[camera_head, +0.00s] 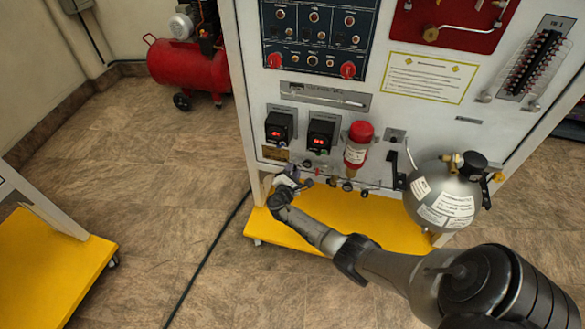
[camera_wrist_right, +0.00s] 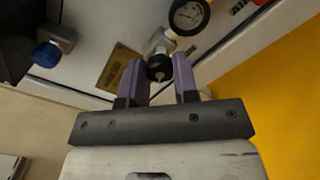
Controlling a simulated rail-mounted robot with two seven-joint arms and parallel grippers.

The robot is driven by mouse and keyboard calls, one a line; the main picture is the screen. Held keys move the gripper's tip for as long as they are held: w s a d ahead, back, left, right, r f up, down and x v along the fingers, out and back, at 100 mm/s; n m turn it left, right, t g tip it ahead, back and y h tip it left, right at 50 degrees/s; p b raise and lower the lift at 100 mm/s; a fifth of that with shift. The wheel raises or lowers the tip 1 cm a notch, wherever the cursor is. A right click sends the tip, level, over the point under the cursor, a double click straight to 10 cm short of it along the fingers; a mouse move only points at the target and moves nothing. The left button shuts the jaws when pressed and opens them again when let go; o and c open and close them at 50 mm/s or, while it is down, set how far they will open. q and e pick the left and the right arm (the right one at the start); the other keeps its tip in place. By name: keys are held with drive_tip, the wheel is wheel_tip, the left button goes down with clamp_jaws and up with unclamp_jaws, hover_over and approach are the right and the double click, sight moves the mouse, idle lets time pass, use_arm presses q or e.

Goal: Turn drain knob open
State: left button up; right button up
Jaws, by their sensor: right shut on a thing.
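The white trainer panel (camera_head: 440,130) stands upright with a row of small knobs and valves along its lower edge. My right arm reaches to the left end of this row, and my right gripper (camera_head: 290,182) is small there. In the right wrist view, the purple fingers of my right gripper (camera_wrist_right: 159,64) are on either side of a small black knob (camera_wrist_right: 160,70), shut on it. The knob is at the end of a metal fitting below a round gauge (camera_wrist_right: 189,14). Its turn position cannot be told. My left gripper is not in view.
A blue knob (camera_wrist_right: 46,55) is left of the gripper in the wrist view. A red-capped filter (camera_head: 358,146) and a grey tank (camera_head: 440,193) hang right of the gripper. The yellow base (camera_head: 370,226) is below. A red compressor (camera_head: 187,63) stands on the floor at back left.

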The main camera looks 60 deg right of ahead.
drive_tip(key=shift+n+p, duration=2.2)
drive_tip(key=shift+n, duration=3.6)
drive_tip(key=o, duration=0.9)
